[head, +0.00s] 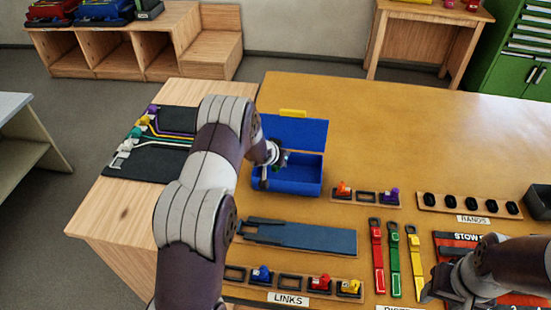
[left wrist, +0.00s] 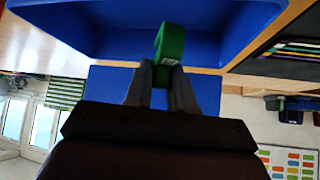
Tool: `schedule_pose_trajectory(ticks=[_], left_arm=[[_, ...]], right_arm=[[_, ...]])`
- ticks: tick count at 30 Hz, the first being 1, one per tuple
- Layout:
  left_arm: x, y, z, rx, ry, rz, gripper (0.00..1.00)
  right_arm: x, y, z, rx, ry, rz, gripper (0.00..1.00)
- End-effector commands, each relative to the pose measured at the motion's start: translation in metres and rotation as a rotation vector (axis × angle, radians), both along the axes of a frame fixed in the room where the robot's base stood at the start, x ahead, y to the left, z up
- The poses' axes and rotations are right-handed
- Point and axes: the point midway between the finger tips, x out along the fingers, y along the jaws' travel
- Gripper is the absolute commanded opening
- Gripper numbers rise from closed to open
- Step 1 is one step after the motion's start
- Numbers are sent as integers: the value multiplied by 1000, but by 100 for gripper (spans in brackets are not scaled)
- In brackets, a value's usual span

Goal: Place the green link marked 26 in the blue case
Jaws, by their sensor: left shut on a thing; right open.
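My left gripper (head: 270,168) is at the open blue case (head: 288,187), over its left part. In the left wrist view the left gripper (left wrist: 165,78) is shut on the green link (left wrist: 171,42), and the blue case (left wrist: 110,35) lies beyond it. The blue case's lid (head: 300,131) stands open at the back. My right gripper (head: 436,289) is open at the lower right.
A links rack (head: 288,298) and a small rack (head: 365,200) hold coloured links. A blue-grey tray (head: 300,236) lies before the case. Red, green (head: 395,262) and yellow straps lie at right. A bands rack (head: 470,206) stands farther right. The table behind it is clear.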

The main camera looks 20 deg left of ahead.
Motion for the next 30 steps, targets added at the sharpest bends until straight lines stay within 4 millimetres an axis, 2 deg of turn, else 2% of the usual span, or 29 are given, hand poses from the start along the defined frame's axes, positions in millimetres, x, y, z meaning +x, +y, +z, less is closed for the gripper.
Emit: schedule_pose_trajectory(ticks=[1,5,13,24,25,27,30], left_arm=[[4,7,-1,0,0,1,0],[8,18,-10,1,-1,1,0],[9,19,-50,0,1,0,0],[9,19,-57,1,-1,-1,0],[9,19,-57,1,0,-1,27],[9,19,-56,1,0,-1,49],[9,19,-56,1,0,-1,49]], right_arm=[[0,0,8,0,0,0,47],[0,0,11,0,0,0,47],[0,0,20,0,0,0,47],[0,0,14,0,0,0,47],[0,0,14,0,0,0,47],[0,0,15,0,0,0,47],[0,0,16,0,0,0,47]])
